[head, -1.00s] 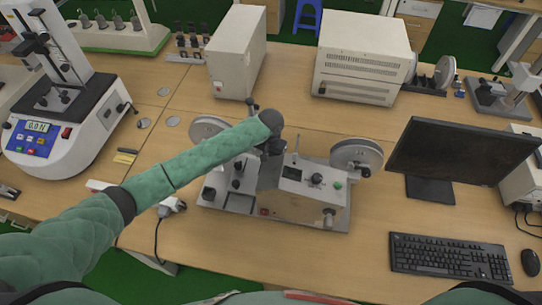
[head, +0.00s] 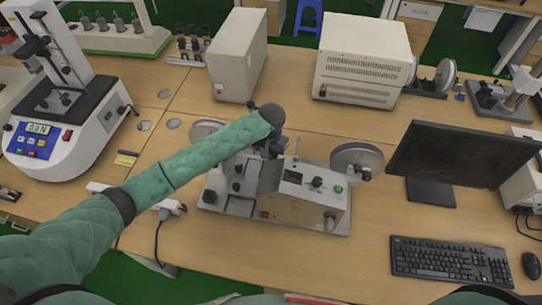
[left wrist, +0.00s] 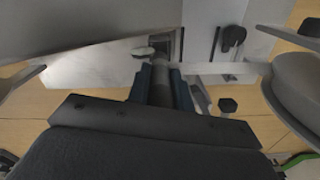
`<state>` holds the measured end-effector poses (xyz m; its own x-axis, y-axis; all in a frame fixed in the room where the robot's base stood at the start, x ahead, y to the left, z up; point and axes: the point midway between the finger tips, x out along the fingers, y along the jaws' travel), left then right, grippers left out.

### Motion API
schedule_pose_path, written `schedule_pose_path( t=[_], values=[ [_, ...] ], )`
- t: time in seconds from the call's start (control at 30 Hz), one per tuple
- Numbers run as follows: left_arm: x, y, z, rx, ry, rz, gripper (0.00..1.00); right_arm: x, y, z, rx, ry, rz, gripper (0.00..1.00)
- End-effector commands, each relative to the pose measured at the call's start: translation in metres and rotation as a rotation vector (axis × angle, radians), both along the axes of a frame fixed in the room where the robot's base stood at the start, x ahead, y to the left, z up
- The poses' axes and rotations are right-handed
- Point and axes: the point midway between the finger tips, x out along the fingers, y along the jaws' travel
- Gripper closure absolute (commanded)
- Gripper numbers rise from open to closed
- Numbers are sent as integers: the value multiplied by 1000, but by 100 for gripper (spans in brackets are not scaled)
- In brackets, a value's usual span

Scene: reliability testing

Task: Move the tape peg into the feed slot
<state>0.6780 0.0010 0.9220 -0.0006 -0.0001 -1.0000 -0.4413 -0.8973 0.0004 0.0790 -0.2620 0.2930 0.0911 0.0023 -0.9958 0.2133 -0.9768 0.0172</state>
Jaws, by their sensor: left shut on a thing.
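The taping machine (head: 300,205) stands on the bench in the middle of the head view, with a control box and a reel on each side. My left gripper (head: 268,152) is over its back middle, pointing down, mostly hidden behind my own wrist. In the left wrist view my left gripper (left wrist: 166,80) has its two blue-grey fingers shut on a dark, round tape peg (left wrist: 161,88). The peg lies between the fingers, close to pale machine plates. I cannot make out the feed slot for certain, nor whether the peg touches it. My right gripper is not in view.
The right reel (head: 357,160) and the partly hidden left reel (head: 206,131) flank my gripper. A monitor (head: 460,155) and keyboard (head: 450,262) stand at right, a test stand (head: 75,120) at left. White cabinets (head: 365,60) stand behind. The bench in front of the machine is clear.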

Motion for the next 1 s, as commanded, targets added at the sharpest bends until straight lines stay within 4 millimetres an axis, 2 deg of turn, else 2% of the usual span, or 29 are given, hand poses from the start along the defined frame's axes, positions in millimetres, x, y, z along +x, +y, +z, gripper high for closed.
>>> schedule_pose_path(
  t=[0.27, 0.7, 1.0],
  values=[
    [0, 0, -2, 0, 0, 0, 100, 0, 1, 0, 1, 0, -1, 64],
    [1, 0, -38, 1, 0, 0, 100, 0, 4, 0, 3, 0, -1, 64],
    [0, 0, -43, 1, 0, 0, 100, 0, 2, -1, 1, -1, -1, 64]
  ],
)
